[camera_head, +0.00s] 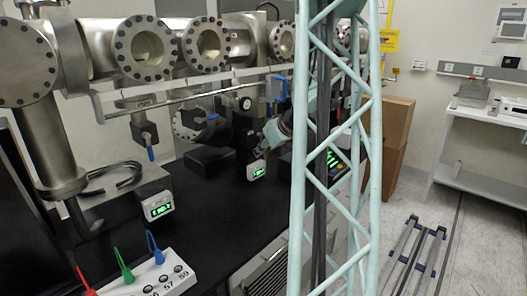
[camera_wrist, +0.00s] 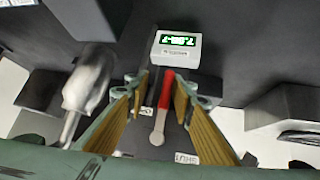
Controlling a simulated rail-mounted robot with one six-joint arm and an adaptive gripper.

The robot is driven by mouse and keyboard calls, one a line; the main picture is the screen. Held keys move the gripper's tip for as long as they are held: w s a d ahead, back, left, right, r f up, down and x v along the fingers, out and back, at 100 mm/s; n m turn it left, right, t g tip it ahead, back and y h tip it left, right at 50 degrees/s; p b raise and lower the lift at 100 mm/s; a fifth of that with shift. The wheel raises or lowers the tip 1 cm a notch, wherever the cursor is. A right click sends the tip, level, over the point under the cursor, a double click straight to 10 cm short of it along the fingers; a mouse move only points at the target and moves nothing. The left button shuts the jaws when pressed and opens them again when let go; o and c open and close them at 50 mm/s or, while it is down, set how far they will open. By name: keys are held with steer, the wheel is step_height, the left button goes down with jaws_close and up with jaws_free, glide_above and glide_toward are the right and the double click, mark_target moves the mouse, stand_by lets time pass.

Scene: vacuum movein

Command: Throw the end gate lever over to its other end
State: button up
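A lever with a red grip (camera_wrist: 167,92) and a grey round-ended shank (camera_wrist: 158,133) shows in the wrist view, its red end towards a small display box (camera_wrist: 176,46). My gripper (camera_wrist: 162,84) is open, with one tan-padded finger on each side of the red grip. Gaps show between the grip and the pads, so it does not look clamped. A small label (camera_wrist: 186,158) reading something like "SHUT" lies near the shank, and another small label is partly hidden by the left finger. In the head view my gripper (camera_head: 262,150) is small, just above a display box (camera_head: 258,171); the lever cannot be made out there.
Steel vacuum chambers (camera_head: 208,45) with round ports run along the back above the black bench (camera_head: 215,215). A blurred metallic part (camera_wrist: 88,82) lies left of the gripper in the wrist view. A white panel (camera_head: 150,280) with coloured toggles stands at the front left. My lattice column hides part of the bench.

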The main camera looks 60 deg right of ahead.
steer(key=shift+a, duration=0.1)
stand_by(0.3)
steer(key=v, duration=1.1)
steer(key=shift+s+r, duration=0.3)
steer(key=shift+a, duration=0.15)
stand_by(0.8)
